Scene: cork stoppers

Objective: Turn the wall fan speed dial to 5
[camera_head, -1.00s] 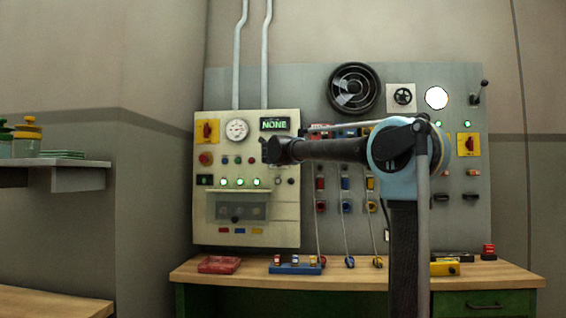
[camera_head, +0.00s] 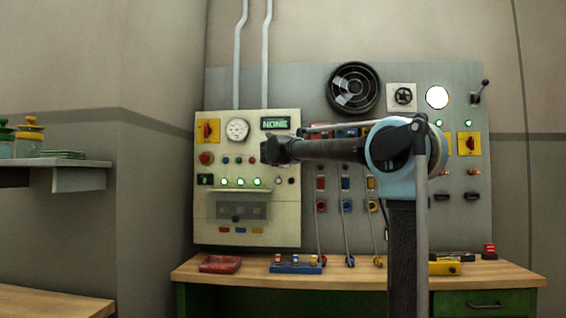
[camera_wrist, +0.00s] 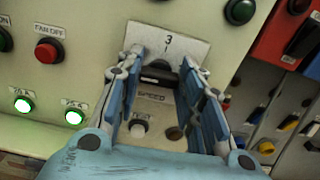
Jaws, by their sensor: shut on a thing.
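The black speed dial (camera_wrist: 158,74) sits on the cream panel, below a pale plate marked 3 and above the word SPEED. My gripper (camera_wrist: 161,66) has its two blue fingers on either side of the dial and is shut on it. The fingers hide the dial's sides. In the head view my gripper (camera_head: 270,150) is at the right part of the cream panel (camera_head: 216,235) and hides the dial. The round black wall fan (camera_head: 354,88) is on the grey board above and to the right.
Beside the dial are a red FAN OFF button (camera_wrist: 48,50), a white TEST button (camera_wrist: 138,128) and lit green lamps (camera_wrist: 75,117). A dark green lamp (camera_wrist: 240,11) is at the upper right. A display (camera_head: 275,124) reads NONE. A wooden bench (camera_head: 360,278) stands below.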

